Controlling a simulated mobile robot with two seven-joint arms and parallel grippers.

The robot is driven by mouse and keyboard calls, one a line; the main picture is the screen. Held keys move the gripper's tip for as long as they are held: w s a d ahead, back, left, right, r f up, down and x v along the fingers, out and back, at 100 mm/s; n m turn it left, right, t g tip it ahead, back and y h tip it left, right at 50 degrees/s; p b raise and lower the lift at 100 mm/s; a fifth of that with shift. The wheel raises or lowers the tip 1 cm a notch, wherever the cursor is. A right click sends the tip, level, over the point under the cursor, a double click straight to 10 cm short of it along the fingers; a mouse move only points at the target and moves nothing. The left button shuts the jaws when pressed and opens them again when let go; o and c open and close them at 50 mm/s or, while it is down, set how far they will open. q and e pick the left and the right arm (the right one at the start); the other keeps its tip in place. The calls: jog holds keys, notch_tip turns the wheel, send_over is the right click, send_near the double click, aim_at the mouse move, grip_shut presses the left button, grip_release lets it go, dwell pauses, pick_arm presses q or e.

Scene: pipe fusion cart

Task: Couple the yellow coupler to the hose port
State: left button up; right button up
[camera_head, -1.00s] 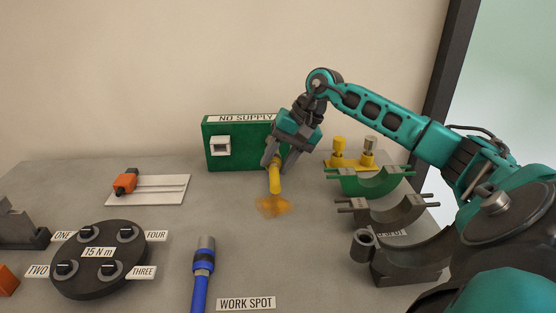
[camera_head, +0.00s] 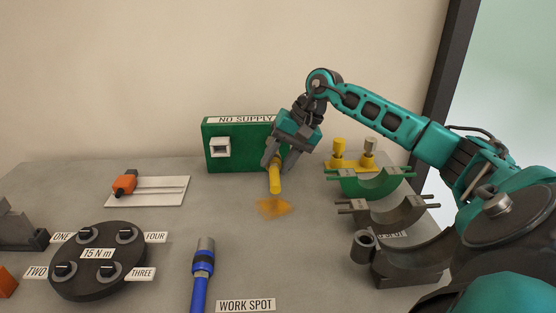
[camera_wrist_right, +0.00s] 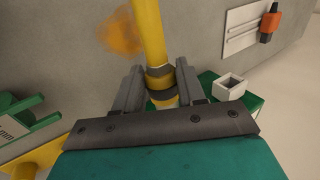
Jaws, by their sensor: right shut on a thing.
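My right gripper (camera_head: 278,164) is shut on the yellow coupler (camera_head: 275,180) in front of the right part of the green box (camera_head: 228,160). The coupler's yellow tube points toward the viewer and slightly down. In the right wrist view my gripper (camera_wrist_right: 158,84) has its fingers on either side of the ringed coupler (camera_wrist_right: 160,84), with the yellow tube (camera_wrist_right: 149,35) running out beyond. The hose port is hidden behind the gripper and coupler, so I cannot tell whether they are joined. The box carries a "NO SUPPLY" sign (camera_head: 246,119). My left gripper is not in view.
An orange patch (camera_head: 274,208) shows on or above the table below the tube. A black disc (camera_head: 98,285) is at front left.

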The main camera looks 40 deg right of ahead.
aim_at(277, 153)
jog(key=shift+w+d+p, duration=0.45)
jog(key=shift+w+d, duration=0.8)
jog(key=shift+w, duration=0.25)
jog(key=o, duration=1.3)
jog(key=shift+s, duration=0.1)
jog(key=v, duration=1.3)
